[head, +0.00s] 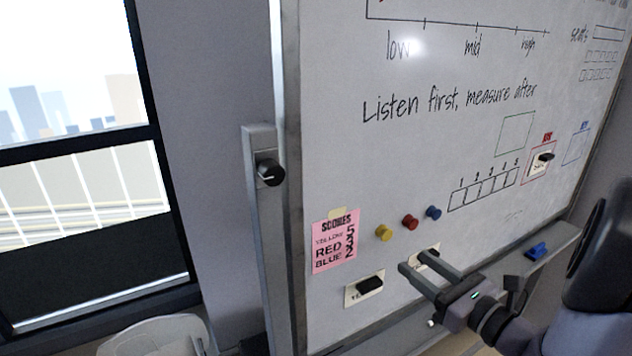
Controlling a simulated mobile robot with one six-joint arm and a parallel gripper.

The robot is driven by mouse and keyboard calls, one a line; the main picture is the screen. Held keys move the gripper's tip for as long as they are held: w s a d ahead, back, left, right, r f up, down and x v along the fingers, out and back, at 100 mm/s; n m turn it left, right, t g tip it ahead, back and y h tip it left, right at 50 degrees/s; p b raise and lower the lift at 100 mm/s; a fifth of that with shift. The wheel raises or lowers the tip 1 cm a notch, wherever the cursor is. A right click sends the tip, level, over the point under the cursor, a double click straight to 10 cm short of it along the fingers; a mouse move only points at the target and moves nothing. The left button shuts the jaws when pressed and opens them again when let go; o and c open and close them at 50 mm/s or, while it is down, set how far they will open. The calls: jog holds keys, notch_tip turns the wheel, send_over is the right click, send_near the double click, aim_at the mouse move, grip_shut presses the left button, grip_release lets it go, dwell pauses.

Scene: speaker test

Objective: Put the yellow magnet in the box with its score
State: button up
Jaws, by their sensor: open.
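The round yellow magnet (384,233) is on the whiteboard, left of a red magnet (410,222) and a blue magnet (433,213). A pink note (335,241) headed SCORES lists yellow, red and blue; its numbers seem to read 5, 3, 2 downward. A row of small drawn boxes (482,190), numbered from 1 at the left to 5 at the right, is up and right of the magnets and looks empty. My gripper (412,259) is open and empty, below and right of the yellow magnet, apart from it in the picture.
A card with a black piece (370,284) is low on the whiteboard (400,170). Another card (428,252) is partly behind my fingers, and a third (541,163) is right of the row. A blue object (536,251) lies on the tray. The board between magnets and row is clear.

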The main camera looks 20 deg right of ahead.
aim_at(388, 235)
jog(key=shift+m+h, duration=0.3)
jog(key=w+p, duration=0.1)
jog(key=w, duration=0.8)
jog(key=shift+w+p, duration=0.25)
jog(key=shift+p, duration=0.05)
jog(key=shift+r, duration=0.15)
grip_shut()
